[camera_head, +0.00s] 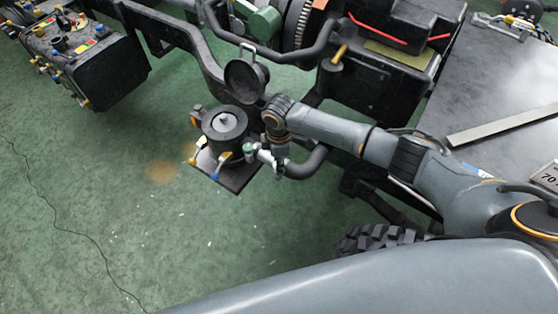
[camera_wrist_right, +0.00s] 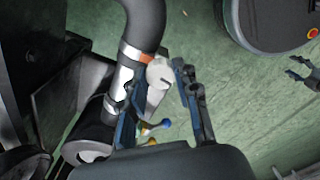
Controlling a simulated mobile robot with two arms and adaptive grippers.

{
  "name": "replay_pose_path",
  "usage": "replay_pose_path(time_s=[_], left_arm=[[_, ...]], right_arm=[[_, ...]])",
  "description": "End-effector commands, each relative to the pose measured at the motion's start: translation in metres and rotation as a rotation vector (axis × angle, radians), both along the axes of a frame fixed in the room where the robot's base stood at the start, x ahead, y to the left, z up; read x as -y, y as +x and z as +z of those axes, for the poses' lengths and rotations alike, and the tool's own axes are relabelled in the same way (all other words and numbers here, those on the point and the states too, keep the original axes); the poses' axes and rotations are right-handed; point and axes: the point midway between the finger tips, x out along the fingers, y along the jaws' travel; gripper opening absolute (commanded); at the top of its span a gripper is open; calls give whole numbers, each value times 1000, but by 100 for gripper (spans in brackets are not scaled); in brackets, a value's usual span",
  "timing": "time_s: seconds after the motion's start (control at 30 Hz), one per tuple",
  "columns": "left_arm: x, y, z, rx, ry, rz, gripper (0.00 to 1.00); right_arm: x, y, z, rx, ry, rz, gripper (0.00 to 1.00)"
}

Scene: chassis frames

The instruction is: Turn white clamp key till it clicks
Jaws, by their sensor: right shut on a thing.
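The white clamp key (camera_wrist_right: 160,73) shows in the right wrist view as a pale rounded piece beside a silver clamp (camera_wrist_right: 125,77) on a black hose (camera_wrist_right: 144,25). My right gripper (camera_wrist_right: 160,82) has its fingers on either side of the key and is shut on it. In the head view my right gripper (camera_head: 264,155) is small, at the right side of a round black canister (camera_head: 225,123); the key's shape is hard to make out there. My left gripper (camera_wrist_right: 297,70) shows at the right of the wrist view, apparently with its fingers apart and empty, over the floor.
The canister stands on a dark plate (camera_head: 235,180) with small coloured levers around it. Its round black lid (camera_head: 245,80) is raised behind. Chassis rails and a black box (camera_head: 380,65) lie beyond. A tyre (camera_head: 380,238) is near the front. Green floor (camera_head: 130,230) is open at left.

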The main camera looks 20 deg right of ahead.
Motion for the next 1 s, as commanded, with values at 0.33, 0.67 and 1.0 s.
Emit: replay_pose_path(time_s=[0.33,0.67,1.0], left_arm=[[0,-1,20,-2,0,1,54],[0,-2,54,-3,0,2,54],[0,-2,82,-2,0,2,54]], right_arm=[[0,-1,3,-4,1,-125,0],[-1,-2,5,-5,1,-412,0],[-1,-3,3,-4,0,-725,0]])
